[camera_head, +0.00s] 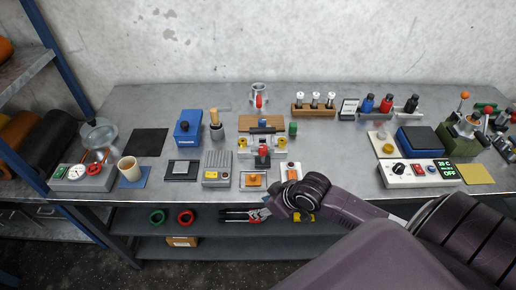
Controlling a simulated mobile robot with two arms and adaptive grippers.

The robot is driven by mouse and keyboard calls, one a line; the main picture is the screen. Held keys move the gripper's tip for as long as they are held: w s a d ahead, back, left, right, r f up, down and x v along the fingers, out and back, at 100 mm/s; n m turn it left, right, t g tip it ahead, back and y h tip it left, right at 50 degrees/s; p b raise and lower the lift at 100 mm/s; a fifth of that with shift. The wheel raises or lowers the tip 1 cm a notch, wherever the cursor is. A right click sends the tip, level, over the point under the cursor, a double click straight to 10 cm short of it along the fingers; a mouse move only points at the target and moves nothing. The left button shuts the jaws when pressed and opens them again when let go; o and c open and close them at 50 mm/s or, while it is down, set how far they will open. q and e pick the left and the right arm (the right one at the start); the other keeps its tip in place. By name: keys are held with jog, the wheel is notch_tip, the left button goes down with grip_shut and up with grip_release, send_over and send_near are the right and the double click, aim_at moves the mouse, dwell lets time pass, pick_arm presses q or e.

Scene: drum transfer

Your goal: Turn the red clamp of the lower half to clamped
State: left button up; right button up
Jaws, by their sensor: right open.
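A small fixture (246,153) with yellow parts stands near the middle of the bench. A red clamp-like part (264,152) sits at its front; its exact setting is too small to tell. Behind it, a round metal piece (259,88) has a red handle (259,102) hanging at its front. I cannot tell which red part belongs to the lower half. My right gripper (222,215) is open and empty, with its fingers pointing left. In the picture it lies below the bench's front edge, in front of the fixture and apart from it. My left gripper is not in view.
An orange-topped plate (254,180) lies near the front edge. Bare bench shows right of the fixture.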

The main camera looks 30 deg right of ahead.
jog(key=shift+t, duration=0.5)
jog(key=w+d+r, duration=0.1)
jog(key=w+d, duration=0.1)
jog(key=w+d+r, duration=0.1)
jog(key=w, duration=0.1)
jog(key=w+d+r, duration=0.1)
jog(key=w+d, duration=0.1)
jog(key=shift+d+r, duration=0.3)
jog(key=shift+d, duration=0.05)
jog(key=m+t, duration=0.1)
jog(key=t, duration=0.1)
send_near(263, 148)
jog(key=x, duration=0.3)
jog(key=p+x, duration=0.1)
jog(key=x, duration=0.4)
jog(key=shift+w+d+f+p, duration=0.1)
jog(key=shift+w+f+p, duration=0.05)
jog(key=shift+w+p, duration=0.25)
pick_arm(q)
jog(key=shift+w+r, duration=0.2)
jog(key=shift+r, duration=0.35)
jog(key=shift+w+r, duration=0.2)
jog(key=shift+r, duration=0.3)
pick_arm(e)
jog(key=shift+x, duration=0.75)
jog(key=shift+f, duration=0.1)
grip_shut()
